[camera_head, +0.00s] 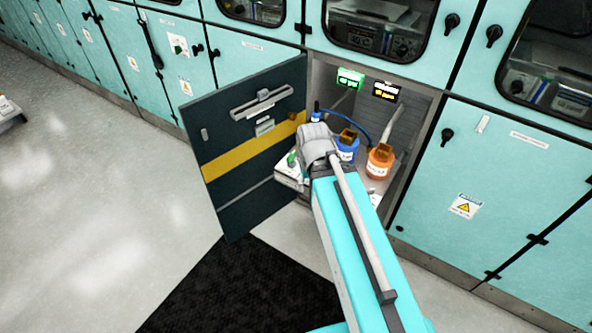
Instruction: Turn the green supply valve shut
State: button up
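A small green part (292,159), which looks like the green supply valve, sits on a white block (290,177) at the left side of the open cabinet bay. It is small, and I cannot tell which way its handle is turned. My arm reaches in from the lower right, and its grey wrist (318,143) is just right of the green part. My gripper's fingers are hidden, so I cannot see whether they touch anything.
The dark cabinet door (235,135) with a yellow stripe stands open on the left. The floor at left is clear around a black mat (235,290).

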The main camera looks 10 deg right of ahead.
aim_at(290, 158)
jog(key=u, duration=0.05)
jog(key=k, duration=0.3)
jog(key=u, duration=0.8)
jog(key=i, duration=0.9)
jog(key=z, duration=1.15)
